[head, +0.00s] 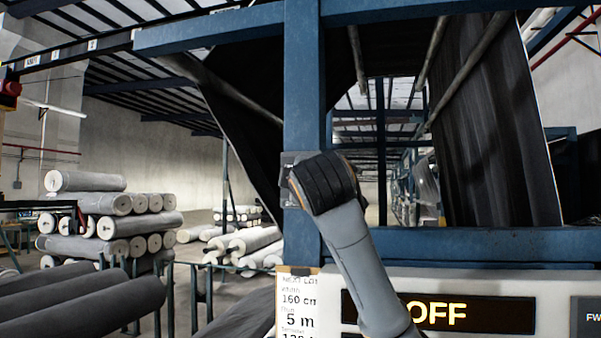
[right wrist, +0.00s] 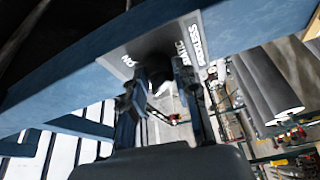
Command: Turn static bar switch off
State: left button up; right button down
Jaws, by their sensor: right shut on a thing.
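In the head view a small part of the plate (head: 288,160) shows at the post, mostly behind my right wrist. A dark knob (right wrist: 158,62) stands on the plate, partly hidden. My right gripper (right wrist: 162,82) is shut on the knob, its two fingers on either side of it. The knob's exact setting cannot be told. My left gripper is not in view.
The blue post (head: 305,90) joins a blue cross beam (head: 460,245). Below it, a white panel has a dark display (head: 490,315) reading "OFF". Grey rolls (head: 110,220) are stacked at the left, with dark rolls (head: 80,305) nearer. A dark sheet (head: 490,130) hangs at the right.

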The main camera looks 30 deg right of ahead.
jog(key=shift+r+n+g+p, duration=0.15)
jog(key=shift+n+g+p, duration=0.15)
jog(key=shift+n+p, duration=0.3)
jog(key=shift+n, duration=0.3)
jog(key=c, duration=1)
grip_release()
jog(key=v, duration=1.2)
